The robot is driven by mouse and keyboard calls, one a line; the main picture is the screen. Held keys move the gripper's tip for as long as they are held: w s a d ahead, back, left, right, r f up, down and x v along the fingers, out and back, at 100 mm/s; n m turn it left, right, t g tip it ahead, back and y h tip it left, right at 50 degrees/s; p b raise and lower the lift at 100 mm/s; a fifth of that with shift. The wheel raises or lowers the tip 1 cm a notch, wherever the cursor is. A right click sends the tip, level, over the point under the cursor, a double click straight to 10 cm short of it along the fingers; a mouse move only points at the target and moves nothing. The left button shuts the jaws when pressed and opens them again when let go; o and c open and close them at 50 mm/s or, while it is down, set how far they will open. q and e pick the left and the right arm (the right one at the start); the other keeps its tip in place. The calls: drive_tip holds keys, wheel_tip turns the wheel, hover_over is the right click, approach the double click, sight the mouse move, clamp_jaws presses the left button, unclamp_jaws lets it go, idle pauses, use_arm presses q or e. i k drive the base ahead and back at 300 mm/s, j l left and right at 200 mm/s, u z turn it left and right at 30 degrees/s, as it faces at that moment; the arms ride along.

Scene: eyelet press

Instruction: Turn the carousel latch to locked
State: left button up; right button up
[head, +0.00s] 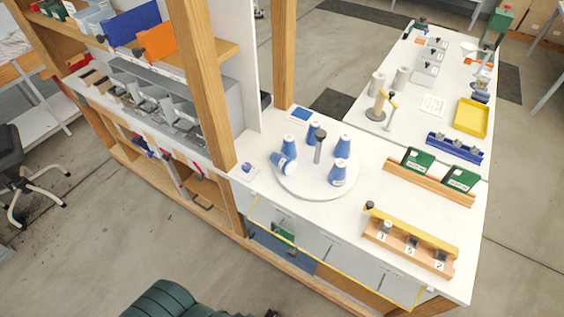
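A round white carousel (305,190) sits on the left part of the white table in the head view. Several blue cones with white tops stand around its rim, and one cone (284,162) leans over. A grey post with a dark top (319,146) rises near its middle. No part is clearly recognisable as the latch, and its position cannot be read. A small blue item (247,168) lies on the table left of the carousel; it is too small to identify. Neither of my grippers is in view.
A wooden block with a yellow bar (420,230) and numbered labels sits at the table's front right. Green boxes (418,159) stand on a wooden rail behind it. A yellow tray (472,117) is farther back. A wooden shelf post (205,80) rises left of the table.

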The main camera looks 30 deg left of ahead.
sight(246, 167)
drive_tip(key=u, duration=1.3)
